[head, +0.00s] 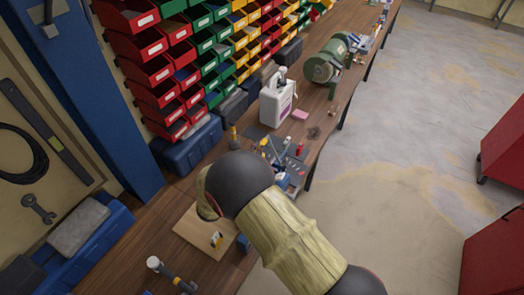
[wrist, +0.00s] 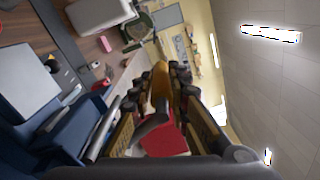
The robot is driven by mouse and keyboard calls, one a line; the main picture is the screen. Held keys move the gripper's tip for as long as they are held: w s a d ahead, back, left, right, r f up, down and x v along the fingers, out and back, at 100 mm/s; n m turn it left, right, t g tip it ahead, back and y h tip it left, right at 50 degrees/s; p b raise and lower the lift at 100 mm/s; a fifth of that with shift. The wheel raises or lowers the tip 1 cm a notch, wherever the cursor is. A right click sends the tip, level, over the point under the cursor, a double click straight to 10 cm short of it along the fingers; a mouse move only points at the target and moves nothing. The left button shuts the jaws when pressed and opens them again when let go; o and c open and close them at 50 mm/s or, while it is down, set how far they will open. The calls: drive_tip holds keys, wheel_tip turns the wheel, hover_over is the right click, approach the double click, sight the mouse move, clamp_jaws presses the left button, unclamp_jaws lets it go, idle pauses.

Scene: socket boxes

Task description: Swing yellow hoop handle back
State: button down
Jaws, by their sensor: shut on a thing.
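In the wrist view my gripper (wrist: 168,82) points away from the camera, its two dark, jointed fingers close together. A yellow-orange piece (wrist: 160,88), which looks like part of the yellow hoop handle, sits between the fingertips, and the fingers are shut on it. A red surface (wrist: 163,138) shows between the finger bases; I cannot tell whether it belongs to the handle's box. The rest of the hoop and its pivots are hidden by the fingers. In the head view my own arm covers the gripper and the handle.
A wooden board (head: 190,232) with a small item lies on the bench. Small tools and a grey tray (head: 293,180) lie just beyond my arm. A white jug (head: 277,100) and a green grinder (head: 326,65) stand farther along. Coloured bins (head: 190,60) line the wall. Open floor (head: 400,150) lies right.

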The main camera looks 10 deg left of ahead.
drive_tip(key=shift+w+a+f, duration=0.15)
drive_tip(key=shift+a+f, duration=0.2)
drive_tip(key=shift+a, duration=0.2)
